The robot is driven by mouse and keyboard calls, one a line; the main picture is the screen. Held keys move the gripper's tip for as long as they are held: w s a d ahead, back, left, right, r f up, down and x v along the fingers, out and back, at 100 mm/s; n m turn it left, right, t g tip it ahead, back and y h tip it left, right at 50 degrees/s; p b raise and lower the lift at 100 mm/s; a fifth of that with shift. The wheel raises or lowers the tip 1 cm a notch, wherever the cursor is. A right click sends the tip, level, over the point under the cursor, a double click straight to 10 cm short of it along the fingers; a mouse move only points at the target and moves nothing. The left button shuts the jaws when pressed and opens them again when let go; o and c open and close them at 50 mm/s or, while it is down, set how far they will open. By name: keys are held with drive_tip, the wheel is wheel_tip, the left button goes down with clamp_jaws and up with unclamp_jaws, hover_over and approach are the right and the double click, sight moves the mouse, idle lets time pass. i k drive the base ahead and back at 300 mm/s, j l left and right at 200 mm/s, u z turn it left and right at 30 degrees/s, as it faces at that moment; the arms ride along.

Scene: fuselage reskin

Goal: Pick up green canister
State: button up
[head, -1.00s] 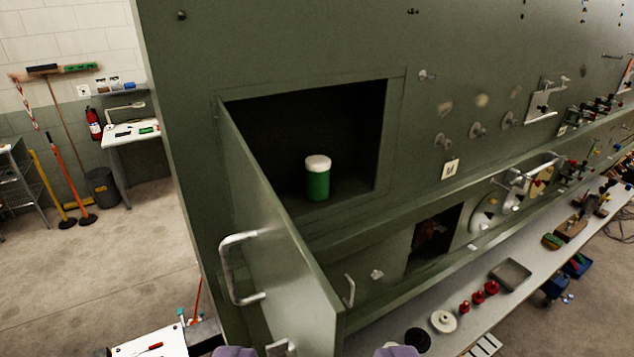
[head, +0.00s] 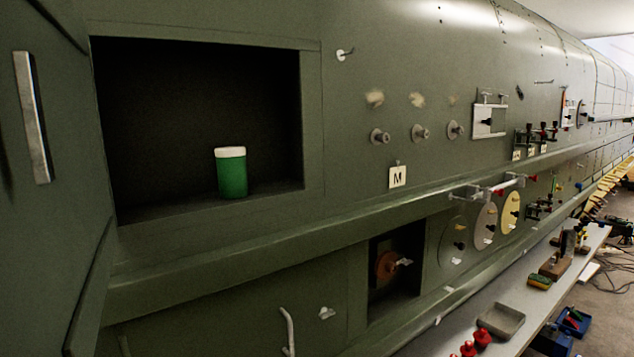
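The green canister (head: 232,176) with a white lid stands upright on the floor of an open compartment (head: 190,210) in the green fuselage wall. It stands right of the compartment's middle, with free room around it. The compartment door (head: 40,130) is swung open at the left edge of the view, its metal handle (head: 32,118) showing. My gripper is not in view.
A lower opening (head: 397,290) holds an orange round part. Knobs (head: 419,133) and an M label (head: 397,177) are right of the compartment. A hook-like handle (head: 288,330) sticks out below. A shelf with a grey tray (head: 501,319) runs along the lower right.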

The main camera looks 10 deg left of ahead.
sight(231, 160)
drive_tip(key=i+l+z, duration=0.2)
drive_tip(key=i+z, duration=0.15)
drive_tip(key=i+l+z, duration=0.1)
drive_tip(key=i+z, duration=0.3)
drive_tip(key=i+u, duration=0.15)
drive_tip(key=i, duration=0.2)
drive_tip(key=i+l+u, duration=0.1)
drive_tip(key=i, duration=0.3)
drive_tip(key=l, duration=0.1)
